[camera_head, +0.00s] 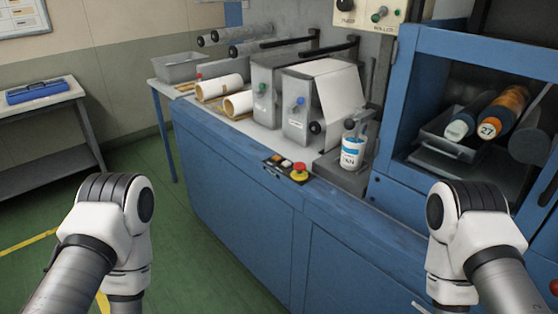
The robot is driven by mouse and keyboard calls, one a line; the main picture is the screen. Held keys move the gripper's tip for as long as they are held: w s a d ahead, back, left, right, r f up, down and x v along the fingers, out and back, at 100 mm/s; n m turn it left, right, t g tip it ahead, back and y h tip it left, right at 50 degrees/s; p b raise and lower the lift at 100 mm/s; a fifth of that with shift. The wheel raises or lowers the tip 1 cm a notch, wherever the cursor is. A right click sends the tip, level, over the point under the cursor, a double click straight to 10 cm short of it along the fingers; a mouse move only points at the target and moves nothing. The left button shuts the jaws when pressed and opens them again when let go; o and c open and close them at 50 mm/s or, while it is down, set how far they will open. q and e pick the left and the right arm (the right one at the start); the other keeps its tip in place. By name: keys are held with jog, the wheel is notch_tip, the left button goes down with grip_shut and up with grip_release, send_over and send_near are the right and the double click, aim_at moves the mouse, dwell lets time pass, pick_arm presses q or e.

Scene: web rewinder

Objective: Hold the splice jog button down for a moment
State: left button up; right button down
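I cannot make out which button is the splice jog button, as the labels are too small to read. A small dark control box (278,161) with orange and white buttons sits on the front edge of the blue machine. A red mushroom button (299,170) on a yellow base is at its right end. A cream panel (367,12) at the top has a black knob and a green one. Both my arms show at the lower left and right; neither gripper is in view.
A white web (340,92) and cardboard-cored rolls (238,104) lie on the machine top. A white-and-blue can (350,146) stands right of the control box. Green floor is clear at left.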

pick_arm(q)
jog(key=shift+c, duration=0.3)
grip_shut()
